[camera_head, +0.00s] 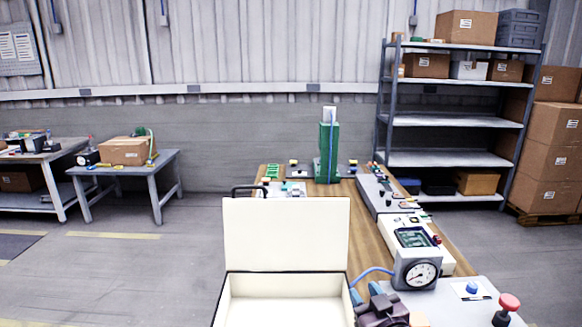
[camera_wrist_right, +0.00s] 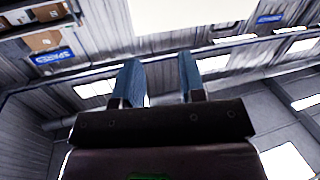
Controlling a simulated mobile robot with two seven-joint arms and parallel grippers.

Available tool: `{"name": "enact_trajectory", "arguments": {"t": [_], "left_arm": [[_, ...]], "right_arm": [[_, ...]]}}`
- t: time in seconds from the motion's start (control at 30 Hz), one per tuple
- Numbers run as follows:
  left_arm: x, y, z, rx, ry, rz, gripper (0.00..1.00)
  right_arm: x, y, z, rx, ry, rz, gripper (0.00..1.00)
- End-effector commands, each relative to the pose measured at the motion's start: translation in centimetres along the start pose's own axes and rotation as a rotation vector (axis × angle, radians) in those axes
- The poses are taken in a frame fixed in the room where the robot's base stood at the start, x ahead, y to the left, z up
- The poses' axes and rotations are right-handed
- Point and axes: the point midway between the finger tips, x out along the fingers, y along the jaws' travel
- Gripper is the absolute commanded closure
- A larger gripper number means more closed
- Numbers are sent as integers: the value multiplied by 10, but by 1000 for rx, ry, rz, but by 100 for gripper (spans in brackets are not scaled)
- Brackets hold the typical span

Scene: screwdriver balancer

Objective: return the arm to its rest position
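My right gripper (camera_head: 365,291) shows at the bottom of the head view, low and right of centre, just right of the open case. Its two blue fingers point away from me. In the right wrist view, the right gripper (camera_wrist_right: 160,72) has its fingers apart with nothing between them. That view looks at the walls and roof of the hall, with no table surface near the fingers. My left gripper is in neither view.
An open cream case (camera_head: 287,234) stands close in front. Behind it is a wooden bench (camera_head: 424,238) with a green column (camera_head: 328,152). A round gauge (camera_head: 416,270) and a red knob (camera_head: 509,302) stand right of the right gripper. Shelving (camera_head: 450,121) is at the back right.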

Motion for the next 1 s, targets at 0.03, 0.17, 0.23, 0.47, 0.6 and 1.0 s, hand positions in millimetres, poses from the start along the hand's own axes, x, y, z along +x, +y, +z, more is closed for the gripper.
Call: {"name": "enact_trajectory", "arguments": {"t": [0.03, 0.17, 0.23, 0.47, 0.6, 1.0], "left_arm": [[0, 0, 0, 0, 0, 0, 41], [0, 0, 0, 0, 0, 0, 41], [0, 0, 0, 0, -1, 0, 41], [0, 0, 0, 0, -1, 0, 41], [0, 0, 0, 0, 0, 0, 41], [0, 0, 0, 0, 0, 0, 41]], "right_arm": [[-19, 6, 21, 10, -32, 22, 63], [-64, 19, 65, 25, -111, 71, 63], [-90, 24, 89, 33, -162, 96, 63], [-183, 32, 166, 71, -351, 163, 63], [-233, 28, 202, 91, -454, 185, 63], [-274, 22, 227, 107, -534, 197, 63]]}}
